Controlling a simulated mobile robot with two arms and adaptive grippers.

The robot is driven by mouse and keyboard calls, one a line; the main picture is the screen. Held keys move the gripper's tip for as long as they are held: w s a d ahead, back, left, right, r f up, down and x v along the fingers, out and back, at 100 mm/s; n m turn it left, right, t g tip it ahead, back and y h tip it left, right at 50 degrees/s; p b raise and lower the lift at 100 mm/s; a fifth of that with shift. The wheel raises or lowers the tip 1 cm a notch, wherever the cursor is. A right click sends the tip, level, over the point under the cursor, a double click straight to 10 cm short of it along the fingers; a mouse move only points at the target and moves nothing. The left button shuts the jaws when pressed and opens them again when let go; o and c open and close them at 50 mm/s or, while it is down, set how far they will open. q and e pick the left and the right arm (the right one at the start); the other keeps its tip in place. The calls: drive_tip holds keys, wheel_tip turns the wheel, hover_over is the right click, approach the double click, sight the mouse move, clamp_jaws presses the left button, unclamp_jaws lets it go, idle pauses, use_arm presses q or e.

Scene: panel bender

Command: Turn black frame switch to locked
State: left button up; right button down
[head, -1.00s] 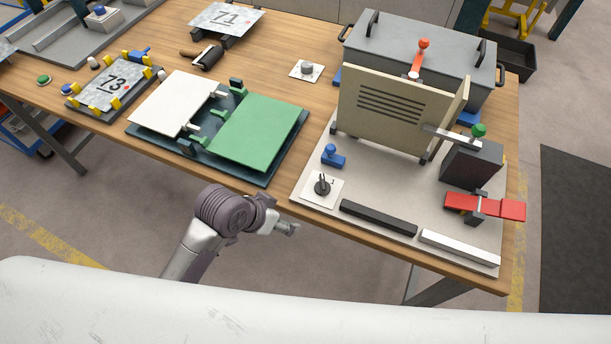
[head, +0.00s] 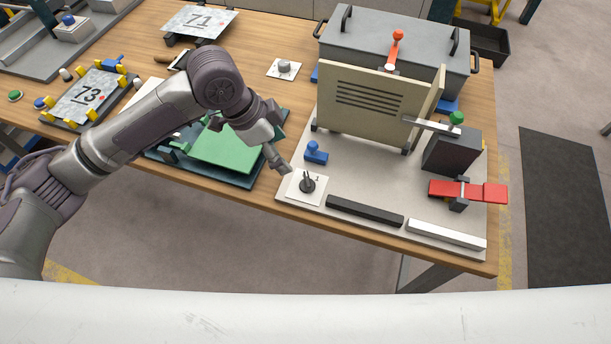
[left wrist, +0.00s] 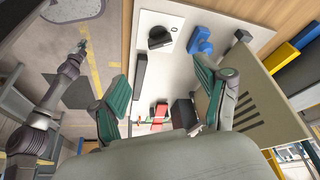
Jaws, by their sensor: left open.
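The black frame switch (head: 307,184) is a dark knob on a white square plate (head: 294,192), at the front left corner of the grey panel board. A small mark like a "1" shows beside the knob. In the left wrist view the knob (left wrist: 159,38) is near the top middle, beyond the fingertips. My left gripper (head: 281,163) is just left of and above the switch in the head view, apart from it as far as I can tell. In the wrist view its green-padded fingers (left wrist: 159,70) are spread and empty. My right gripper (left wrist: 82,45) shows small at the left of the wrist view.
A blue knob block (head: 316,152) stands just behind the switch. A black bar (head: 364,211) and a white bar (head: 446,235) lie along the board's front edge. A beige vented panel (head: 365,105) stands upright behind. A red clamp (head: 468,191) is at right.

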sight(306, 179)
use_arm(q)
drive_tip(key=p+x, duration=0.2)
drive_tip(key=x, duration=1.1)
drive_tip(key=shift+d+f, duration=0.1)
drive_tip(key=shift+f, duration=0.2)
